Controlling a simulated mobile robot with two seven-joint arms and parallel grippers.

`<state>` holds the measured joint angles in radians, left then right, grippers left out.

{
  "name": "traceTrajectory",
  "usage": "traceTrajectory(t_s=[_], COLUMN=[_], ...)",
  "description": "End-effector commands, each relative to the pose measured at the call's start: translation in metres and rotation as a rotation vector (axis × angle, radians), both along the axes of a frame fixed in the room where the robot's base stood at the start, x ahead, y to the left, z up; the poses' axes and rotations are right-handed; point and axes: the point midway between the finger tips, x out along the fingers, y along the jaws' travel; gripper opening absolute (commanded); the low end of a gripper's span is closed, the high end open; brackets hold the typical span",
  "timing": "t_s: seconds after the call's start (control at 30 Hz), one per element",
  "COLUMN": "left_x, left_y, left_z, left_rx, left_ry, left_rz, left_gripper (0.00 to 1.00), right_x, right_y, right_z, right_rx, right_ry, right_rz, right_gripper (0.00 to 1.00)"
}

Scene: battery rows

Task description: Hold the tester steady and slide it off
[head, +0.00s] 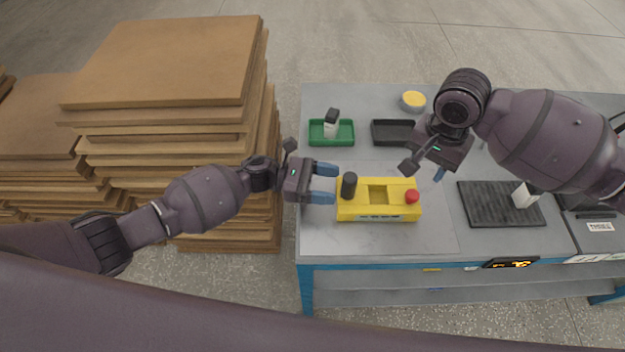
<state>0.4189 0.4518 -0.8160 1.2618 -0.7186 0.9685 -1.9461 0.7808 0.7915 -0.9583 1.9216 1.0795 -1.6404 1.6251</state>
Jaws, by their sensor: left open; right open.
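The yellow tester (379,211) sits on the grey workbench (330,238). It has a black cylinder (349,186) standing at its left end, a recessed slot in the middle and a red button (412,196) at its right end. My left gripper (324,183) is open and empty at the tester's left end, its blue fingers pointing right towards it; I cannot tell whether they touch it. My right gripper (438,175) is open above and behind the tester's right end, pointing down. Its fingers are partly hidden by its own body.
A green tray (317,140) holds a white and black block (331,121). A black tray (382,142) and a yellow-filled bowl (413,100) stand behind the tester. A dark ribbed mat (484,213) with a white block (522,196) lies right. Stacked boards (170,65) rise left.

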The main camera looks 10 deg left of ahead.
Motion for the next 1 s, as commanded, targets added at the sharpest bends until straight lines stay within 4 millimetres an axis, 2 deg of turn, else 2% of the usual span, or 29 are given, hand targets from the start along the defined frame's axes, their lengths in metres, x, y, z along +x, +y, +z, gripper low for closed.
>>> traceTrajectory(t_s=[0.2, 0.4, 0.6, 0.87, 1.0], left_x=[-0.001, -0.001, -0.001, -0.001, -0.001], left_y=[-0.035, -0.056, -0.064, -0.065, -0.065], left_z=[0.001, 0.000, 0.000, 0.000, 0.000], left_rx=[-0.001, 0.000, 0.000, 0.001, 0.001], left_ry=[0.000, 0.001, 0.001, 0.001, 0.001], left_rz=[-0.002, 0.000, 0.001, 0.001, 0.001], left_gripper=[0.65, 0.65, 0.65, 0.65, 0.44], right_x=[0.000, 0.000, 0.000, 0.000, 0.000], right_y=[0.000, 0.000, 0.000, 0.000, 0.000], right_z=[0.000, 0.000, 0.000, 0.000, 0.000], right_rx=[0.000, 0.000, 0.000, 0.000, 0.000], right_ry=[0.000, 0.000, 0.000, 0.000, 0.000], right_rz=[0.000, 0.000, 0.000, 0.000, 0.000], right_gripper=[0.43, 0.43, 0.43, 0.43, 0.43])
